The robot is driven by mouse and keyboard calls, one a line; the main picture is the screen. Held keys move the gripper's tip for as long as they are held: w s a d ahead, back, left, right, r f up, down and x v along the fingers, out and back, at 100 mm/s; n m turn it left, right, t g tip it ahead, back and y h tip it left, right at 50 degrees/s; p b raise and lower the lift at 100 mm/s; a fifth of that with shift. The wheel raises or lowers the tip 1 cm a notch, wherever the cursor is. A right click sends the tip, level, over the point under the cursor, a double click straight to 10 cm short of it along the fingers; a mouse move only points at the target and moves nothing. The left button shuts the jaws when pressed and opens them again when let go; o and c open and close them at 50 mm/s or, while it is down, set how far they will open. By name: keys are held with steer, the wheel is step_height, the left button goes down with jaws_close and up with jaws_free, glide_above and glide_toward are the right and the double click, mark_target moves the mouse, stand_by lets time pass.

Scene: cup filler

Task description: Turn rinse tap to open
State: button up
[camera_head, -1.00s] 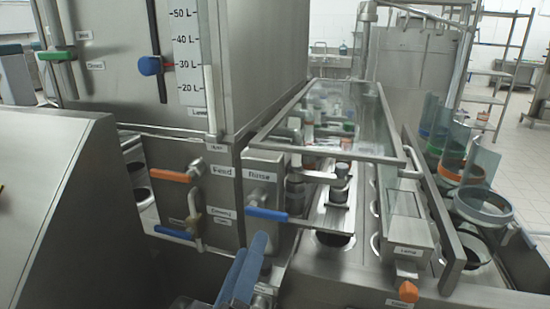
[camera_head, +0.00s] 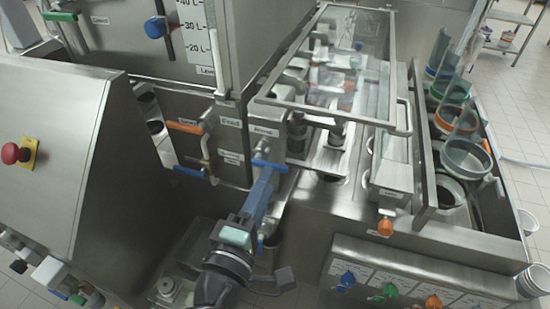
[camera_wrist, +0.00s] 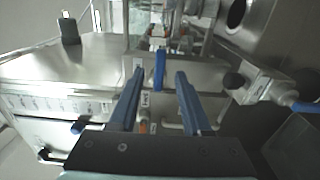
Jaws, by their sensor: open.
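The rinse tap has a blue lever (camera_head: 268,164) below the "Rinse" label on the steel front. In the head view the lever lies roughly level across the picture. My gripper (camera_head: 268,176) comes up from below, with its blue fingers close to the lever. In the wrist view my gripper (camera_wrist: 160,73) is open, and the blue lever (camera_wrist: 160,68) appears lengthwise in the gap between the two fingertips. Nothing is gripped. Whether a finger touches the lever cannot be told.
The feed tap's orange lever (camera_head: 184,127) and another blue lever (camera_head: 189,171) are to the left. A glass-covered frame (camera_head: 335,60) stands behind. An orange knob (camera_head: 385,227) is to the right. A panel with coloured knobs (camera_head: 420,285) is at front right.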

mark_target(275, 164)
steer(key=p+x, duration=0.1)
steer(key=x, duration=0.4)
steer(key=shift+w+d, duration=0.2)
steer(key=shift+w, duration=0.15)
jaws_close()
